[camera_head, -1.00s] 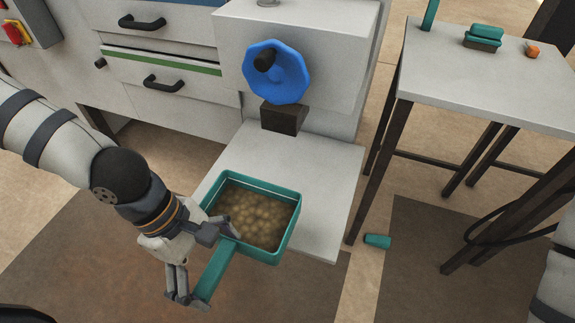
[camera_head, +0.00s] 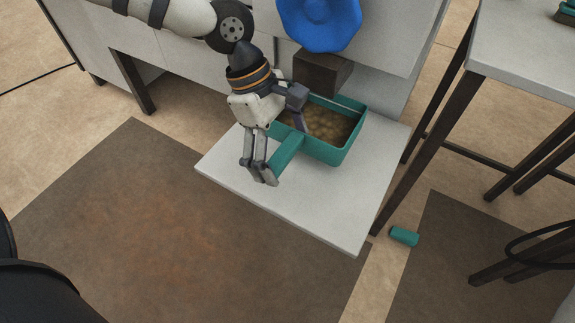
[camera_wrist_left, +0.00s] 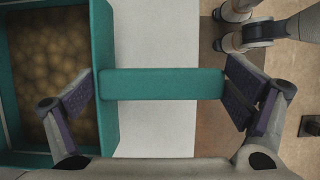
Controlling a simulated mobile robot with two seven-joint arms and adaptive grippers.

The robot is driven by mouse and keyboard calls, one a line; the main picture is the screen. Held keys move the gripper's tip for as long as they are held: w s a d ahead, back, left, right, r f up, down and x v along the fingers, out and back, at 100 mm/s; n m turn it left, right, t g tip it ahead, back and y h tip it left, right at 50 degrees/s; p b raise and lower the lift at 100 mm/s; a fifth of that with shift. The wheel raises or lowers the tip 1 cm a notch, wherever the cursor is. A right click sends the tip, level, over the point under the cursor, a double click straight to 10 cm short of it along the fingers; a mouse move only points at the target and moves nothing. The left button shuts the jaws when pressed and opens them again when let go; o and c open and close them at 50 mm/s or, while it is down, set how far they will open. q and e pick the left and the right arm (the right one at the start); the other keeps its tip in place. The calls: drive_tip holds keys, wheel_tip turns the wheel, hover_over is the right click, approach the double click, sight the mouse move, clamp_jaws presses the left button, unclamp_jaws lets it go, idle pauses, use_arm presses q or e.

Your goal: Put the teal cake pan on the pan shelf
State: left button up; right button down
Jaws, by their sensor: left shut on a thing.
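The teal cake pan (camera_head: 328,151), filled with a brown lumpy mass, is upright over the back part of the pale shelf (camera_head: 300,206), below the dark block (camera_head: 322,71) of the press. I cannot tell whether its base touches the shelf. My left gripper (camera_head: 283,150) is shut on the pan's handle. In the left wrist view, the gripper (camera_wrist_left: 163,95) has one finger by the pan wall and the other at the handle's free end. The pan (camera_wrist_left: 104,40) shows partly at the left there.
A blue knob wheel (camera_head: 322,18) is above the block. A grey table (camera_head: 525,55) with dark legs stands at the right. A small teal object (camera_head: 404,236) lies on the floor between shelf and table. The shelf's front and right parts are bare.

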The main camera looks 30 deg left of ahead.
use_arm(q)
wheel_tip(320, 180, down, 5)
drive_tip(key=shift+r+b, duration=0.1)
drive_tip(key=shift+b, duration=0.25)
drive_tip(key=shift+w+f, duration=0.2)
drive_tip(key=shift+f, duration=0.05)
use_arm(e)
drive_tip(key=shift+s+f, duration=0.3)
drive_tip(key=shift+f, duration=0.1)
use_arm(q)
drive_tip(key=o, duration=1)
drive_tip(key=shift+f, duration=0.1)
drive_tip(key=p+v, duration=0.2)
drive_tip(key=v, duration=1)
use_arm(e)
drive_tip(key=shift+w+v, duration=0.25)
drive_tip(key=shift+v, duration=1)
